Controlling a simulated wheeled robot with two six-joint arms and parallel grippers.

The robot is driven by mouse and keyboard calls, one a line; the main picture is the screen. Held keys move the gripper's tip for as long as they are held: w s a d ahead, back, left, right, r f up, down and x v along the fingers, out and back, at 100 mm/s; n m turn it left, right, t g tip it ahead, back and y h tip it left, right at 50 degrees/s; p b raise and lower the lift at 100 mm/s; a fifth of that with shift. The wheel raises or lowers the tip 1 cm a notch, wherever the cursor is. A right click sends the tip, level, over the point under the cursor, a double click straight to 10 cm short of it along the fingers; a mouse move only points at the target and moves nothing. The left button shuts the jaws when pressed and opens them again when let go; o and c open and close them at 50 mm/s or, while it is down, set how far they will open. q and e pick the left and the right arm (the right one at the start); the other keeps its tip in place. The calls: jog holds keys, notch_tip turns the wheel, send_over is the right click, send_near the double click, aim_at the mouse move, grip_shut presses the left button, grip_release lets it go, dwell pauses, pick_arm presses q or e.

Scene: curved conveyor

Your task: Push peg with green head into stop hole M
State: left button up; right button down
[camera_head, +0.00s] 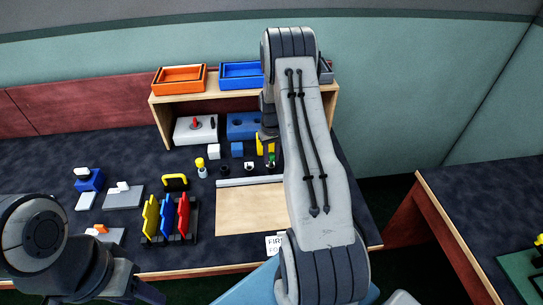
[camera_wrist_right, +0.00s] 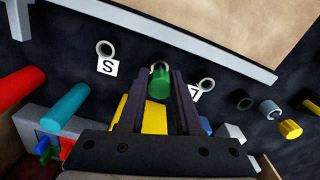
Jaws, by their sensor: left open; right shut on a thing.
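In the right wrist view my right gripper (camera_wrist_right: 160,74) is shut on the green peg head (camera_wrist_right: 160,85), held between its two dark fingertips. The head overlaps a middle ring (camera_wrist_right: 155,68), whose label is hidden. I cannot tell whether the shaft is in that ring. One ring (camera_wrist_right: 105,48) with an S label lies to the left, and another ring (camera_wrist_right: 207,85) with a partly covered label lies to the right. In the head view a green spot (camera_head: 271,160) shows beside my right arm, which hides most of that gripper. My left gripper (camera_head: 143,293) is open at the lower left.
A tan board (camera_head: 245,212) with a pale rail (camera_head: 237,182) lies in front of the rings. A rack (camera_head: 170,238) with coloured plates stands left. A yellow-headed peg (camera_head: 200,165), a white cube (camera_head: 213,152) and a blue cube (camera_head: 237,149) stand nearby.

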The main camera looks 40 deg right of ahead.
aim_at(271, 155)
jog(key=shift+f, duration=0.35)
jog(key=c, duration=0.5)
grip_release()
jog(key=shift+r, duration=0.1)
notch_tip(271, 155, up, 10)
jog(key=shift+r+b, duration=0.2)
jog(key=shift+b, duration=0.5)
